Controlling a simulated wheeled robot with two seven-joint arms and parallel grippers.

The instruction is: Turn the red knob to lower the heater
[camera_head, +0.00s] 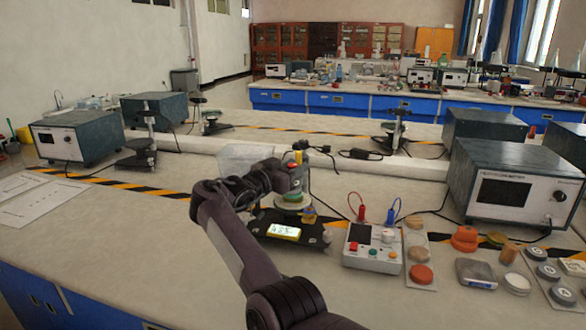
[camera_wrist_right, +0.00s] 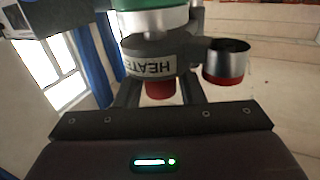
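My right gripper (camera_head: 272,180) reaches over the middle of the bench in the head view, beside a white disc with a green top (camera_head: 292,201). In the right wrist view, the dark heater body (camera_wrist_right: 150,57), its label upside down, fills the upper middle. The red knob (camera_wrist_right: 160,89) sits below the label, between the two dark fingers of my right gripper (camera_wrist_right: 160,82). Gaps show on both sides of the knob, so the fingers look open around it. The knob's marking is not visible. My left gripper is not in view.
A black base with a lit yellow display (camera_head: 283,232) lies near the arm. A white control box (camera_head: 372,250) with red and blue leads stands to its right.

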